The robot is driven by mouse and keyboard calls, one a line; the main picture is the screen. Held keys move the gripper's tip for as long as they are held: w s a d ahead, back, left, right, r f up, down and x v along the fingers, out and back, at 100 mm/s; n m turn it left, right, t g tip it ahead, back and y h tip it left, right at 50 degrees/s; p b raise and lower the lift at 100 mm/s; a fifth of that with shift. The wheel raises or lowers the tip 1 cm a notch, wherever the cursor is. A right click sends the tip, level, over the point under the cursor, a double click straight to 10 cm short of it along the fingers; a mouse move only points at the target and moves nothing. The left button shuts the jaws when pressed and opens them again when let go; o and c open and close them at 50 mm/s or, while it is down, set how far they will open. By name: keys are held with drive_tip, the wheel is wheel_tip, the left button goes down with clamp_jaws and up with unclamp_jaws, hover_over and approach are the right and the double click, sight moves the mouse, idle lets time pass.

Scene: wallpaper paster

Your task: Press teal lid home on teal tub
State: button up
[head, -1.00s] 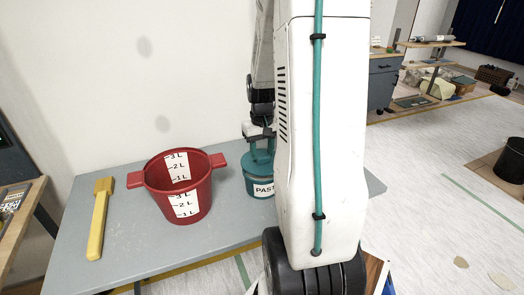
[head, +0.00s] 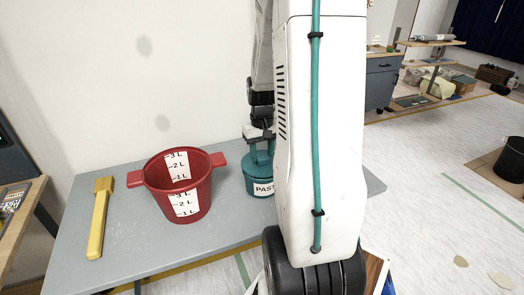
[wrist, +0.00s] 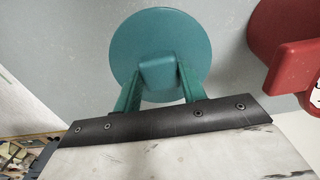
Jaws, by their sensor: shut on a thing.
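The teal lid (wrist: 150,32) is a round disc with a block-shaped knob, seen from above in the wrist view. My gripper (wrist: 157,78) is shut on the knob, one green finger on each side. In the head view the teal tub (head: 259,187), with a white label partly reading "PAST", stands upright on the table. My gripper (head: 259,150) and the lid are directly over the tub's top. My arm hides the tub's right side. I cannot tell whether the lid is fully seated. The lid hides the tub in the wrist view.
A red bucket (head: 180,200) with litre marks stands just left of the tub; part of it shows in the wrist view (wrist: 283,40). A yellow tool (head: 97,225) lies at the left of the grey table (head: 140,250). A wall (head: 110,80) rises behind.

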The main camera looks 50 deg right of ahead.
sight(262, 155)
drive_tip(key=shift+f, duration=0.65)
drive_tip(key=o, duration=1)
drive_tip(key=shift+o, duration=0.2)
wheel_tip(262, 155, up, 8)
drive_tip(key=shift+f, duration=0.1)
